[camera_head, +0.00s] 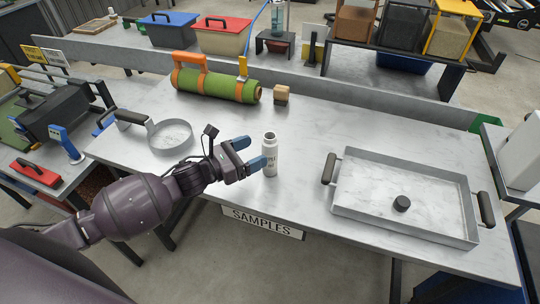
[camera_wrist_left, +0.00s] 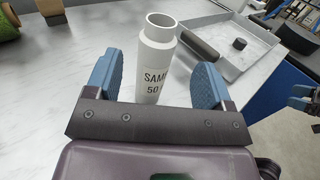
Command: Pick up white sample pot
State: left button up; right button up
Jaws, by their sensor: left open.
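The white sample pot (camera_head: 269,158) stands upright on the grey work table, its mouth open and dark lettering on its side. In the left wrist view the pot (camera_wrist_left: 155,62) rises between my two blue fingers. My left gripper (camera_head: 250,153) is open, with its fingertips beside the pot in the head view. In the left wrist view there is a gap between each finger of the left gripper (camera_wrist_left: 158,80) and the pot. Part of what looks like my right gripper (camera_wrist_left: 300,98) shows at the right edge there; its opening is unclear.
A metal tray (camera_head: 340,188) with dark handles holds a small black cap (camera_head: 401,203). A round handled pan (camera_head: 172,136) stands left. The table between pot and tray is clear.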

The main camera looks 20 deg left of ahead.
aim_at(269, 140)
pick_arm(q)
jog(key=x, duration=0.3)
jog(key=p+x, duration=0.1)
jog(key=x, duration=0.1)
jog(key=shift+w+a+r, duration=0.1)
jog(key=shift+r, duration=0.25)
jog(key=shift+w+d, duration=0.2)
jog(key=shift+w, duration=0.1)
pick_arm(e)
jog(key=shift+w+r, duration=0.55)
jog(key=shift+r, duration=0.3)
pick_arm(q)
jog(key=c, duration=1.1)
jog(key=shift+c, duration=1)
pick_arm(e)
jog(key=shift+s+f, duration=0.25)
jog(key=shift+s, duration=0.2)
